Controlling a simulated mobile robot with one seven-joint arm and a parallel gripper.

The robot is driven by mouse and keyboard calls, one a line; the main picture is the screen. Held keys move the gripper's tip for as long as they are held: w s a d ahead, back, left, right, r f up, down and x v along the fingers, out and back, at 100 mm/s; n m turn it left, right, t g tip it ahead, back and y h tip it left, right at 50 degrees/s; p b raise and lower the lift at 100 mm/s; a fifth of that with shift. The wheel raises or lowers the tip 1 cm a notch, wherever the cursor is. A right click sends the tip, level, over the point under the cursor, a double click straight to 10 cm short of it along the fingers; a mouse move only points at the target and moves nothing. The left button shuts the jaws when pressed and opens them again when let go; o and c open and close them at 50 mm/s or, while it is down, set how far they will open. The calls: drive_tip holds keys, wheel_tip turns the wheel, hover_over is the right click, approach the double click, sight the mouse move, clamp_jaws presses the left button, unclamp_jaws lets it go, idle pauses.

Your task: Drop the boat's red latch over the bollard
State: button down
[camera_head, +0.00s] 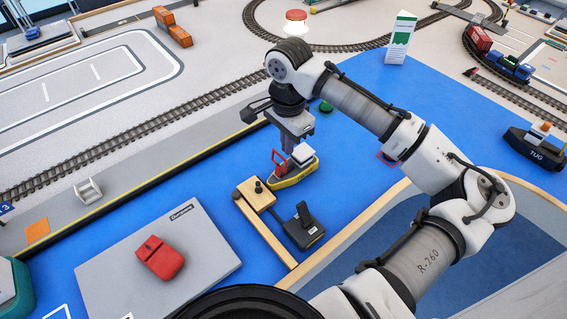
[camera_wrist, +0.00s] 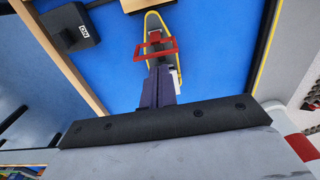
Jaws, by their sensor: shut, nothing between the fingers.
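The boat (camera_head: 296,177) has a yellow-edged hull and a white cabin, and floats on the blue surface beside the wooden dock. Its red latch (camera_head: 277,157) is a rectangular frame standing up from the boat; the latch also shows in the wrist view (camera_wrist: 138,54). The dark bollard (camera_head: 258,186) stands on the wooden block at the dock's end, just left of the boat. I cannot make out the bollard in the wrist view. My gripper (camera_head: 297,142) is shut and empty, above the boat close to the latch. Its dark fingers (camera_wrist: 160,72) point toward the latch; whether they touch it is unclear.
A black device (camera_head: 304,230) stands right of the wooden dock beam (camera_head: 266,230). A grey platform with a red object (camera_head: 160,258) lies front left. A black-and-yellow quay edge (camera_head: 150,177) runs behind the boat. A tug (camera_head: 536,149) sits far right. Open blue surface lies around the boat.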

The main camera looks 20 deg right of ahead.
drive_tip(key=shift+s+a+f+p, duration=0.15)
drive_tip(key=shift+s+a+f, duration=0.25)
drive_tip(key=shift+a, duration=0.8)
drive_tip(key=shift+s+a+f+p, duration=0.2)
drive_tip(key=shift+s+a, duration=0.3)
drive_tip(key=shift+a, duration=0.7)
drive_tip(key=shift+s+a+f+p, duration=0.15)
drive_tip(key=shift+s+a+f, duration=0.25)
drive_tip(key=shift+a, duration=0.8)
wheel_tip(320, 180, up, 10)
drive_tip(key=s+a+p, duration=0.1)
drive_tip(key=a+p, duration=0.1)
drive_tip(key=p, duration=0.8)
drive_tip(key=shift+a, duration=0.4)
